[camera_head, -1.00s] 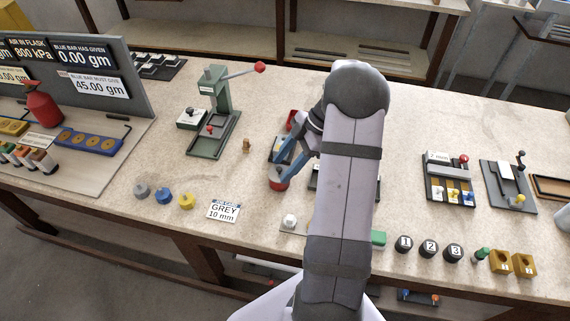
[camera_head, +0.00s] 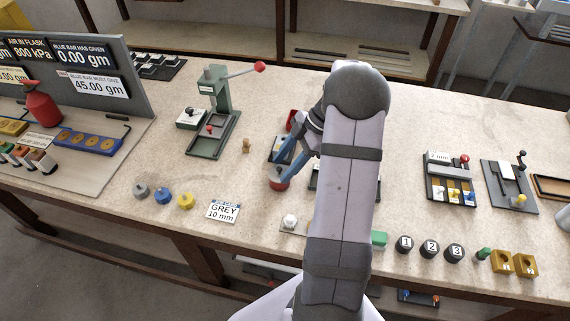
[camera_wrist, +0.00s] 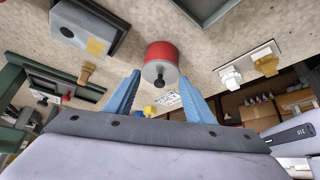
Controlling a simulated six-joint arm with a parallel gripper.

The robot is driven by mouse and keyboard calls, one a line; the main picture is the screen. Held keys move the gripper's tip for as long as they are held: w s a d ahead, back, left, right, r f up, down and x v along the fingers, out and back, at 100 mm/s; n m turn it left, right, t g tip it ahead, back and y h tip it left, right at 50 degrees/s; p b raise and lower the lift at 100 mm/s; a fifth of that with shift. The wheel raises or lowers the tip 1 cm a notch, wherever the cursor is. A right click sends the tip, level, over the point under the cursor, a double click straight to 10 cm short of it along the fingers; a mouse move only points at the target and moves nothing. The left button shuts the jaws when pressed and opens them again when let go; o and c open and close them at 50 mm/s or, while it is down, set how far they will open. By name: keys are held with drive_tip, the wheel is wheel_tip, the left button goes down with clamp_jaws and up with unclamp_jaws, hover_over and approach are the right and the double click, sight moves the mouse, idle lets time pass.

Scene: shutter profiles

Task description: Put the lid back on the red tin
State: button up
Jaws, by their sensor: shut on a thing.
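The red tin (camera_head: 279,185) stands on the bench in the head view, below the tips of my gripper (camera_head: 276,170). In the wrist view the red tin (camera_wrist: 161,51) shows just beyond the grey round lid (camera_wrist: 160,70), which has a black knob. The lid lies between the tips of the two blue fingers of my gripper (camera_wrist: 159,76), and my gripper is shut on it. The lid is in line with the tin's top; I cannot tell whether it is seated or just above it. My arm hides part of the bench to the right.
A green press (camera_head: 215,110) with a red-knobbed lever stands to the left. A small brown figure-like piece (camera_head: 246,145) and a job card (camera_head: 223,211) lie near the tin. A white-knobbed piece (camera_head: 289,222) is close in front. The bench between press and tin is mostly clear.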

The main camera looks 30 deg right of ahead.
drive_tip(key=o, duration=1.1)
drive_tip(key=shift+o, duration=0.6)
drive_tip(key=o, duration=0.4)
drive_tip(key=shift+c, duration=0.2)
drive_tip(key=shift+r, duration=0.15)
wheel_tip(320, 180, up, 7)
drive_tip(key=p, duration=0.3)
